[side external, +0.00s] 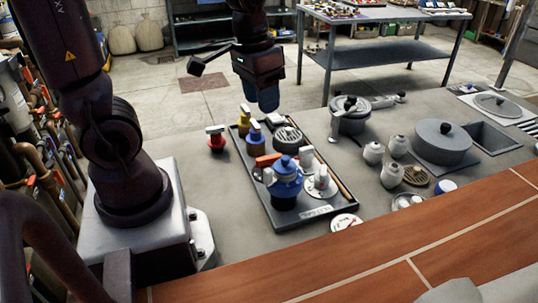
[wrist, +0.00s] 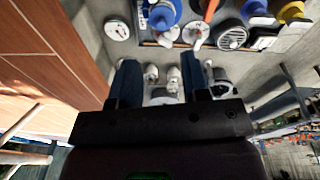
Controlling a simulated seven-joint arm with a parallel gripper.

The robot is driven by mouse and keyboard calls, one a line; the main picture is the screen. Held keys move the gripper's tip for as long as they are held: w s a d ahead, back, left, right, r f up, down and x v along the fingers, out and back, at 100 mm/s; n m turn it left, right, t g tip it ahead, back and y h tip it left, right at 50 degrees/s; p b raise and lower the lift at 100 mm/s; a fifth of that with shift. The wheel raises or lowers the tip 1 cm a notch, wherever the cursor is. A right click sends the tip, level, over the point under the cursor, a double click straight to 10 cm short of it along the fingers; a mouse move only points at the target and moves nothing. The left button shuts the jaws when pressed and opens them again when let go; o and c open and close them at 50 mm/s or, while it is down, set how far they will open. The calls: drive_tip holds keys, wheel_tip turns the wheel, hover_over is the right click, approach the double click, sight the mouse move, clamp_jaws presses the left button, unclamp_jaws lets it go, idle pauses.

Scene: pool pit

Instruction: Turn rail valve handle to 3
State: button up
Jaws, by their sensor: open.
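My gripper (side external: 266,100) hangs above and behind the dark tray (side external: 338,206), apart from everything. In the wrist view its two blue fingers (wrist: 160,78) are spread with nothing held. The tray carries a large blue valve-like body (side external: 285,182) with an orange-red bar behind it, and a grey fitting with a white upright handle (side external: 320,178). At its back left are a yellow fitting (side external: 246,118) and a blue one (side external: 256,136). A red fitting (side external: 216,140) stands left of the tray. I cannot tell which is the rail valve, and no number 3 is legible.
A round dial (side external: 345,223) lies near the tray's front edge. A grey pot (side external: 350,115), several small white jars (side external: 392,175) and a large lidded pot (side external: 442,143) stand to the right. A black round grille (side external: 287,139) sits on the tray. Grey counter (side external: 180,148) is clear at left.

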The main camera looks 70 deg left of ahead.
drive_tip(key=g, duration=0.2)
hover_over(269, 157)
drive_tip(key=s+d, duration=0.2)
wheel_tip(269, 157, down, 10)
drive_tip(key=w+a+m, duration=0.2)
drive_tip(key=shift+t, duration=0.3)
wheel_tip(269, 157, down, 13)
drive_tip(key=shift+f, duration=0.1)
drive_tip(key=c, duration=0.8)
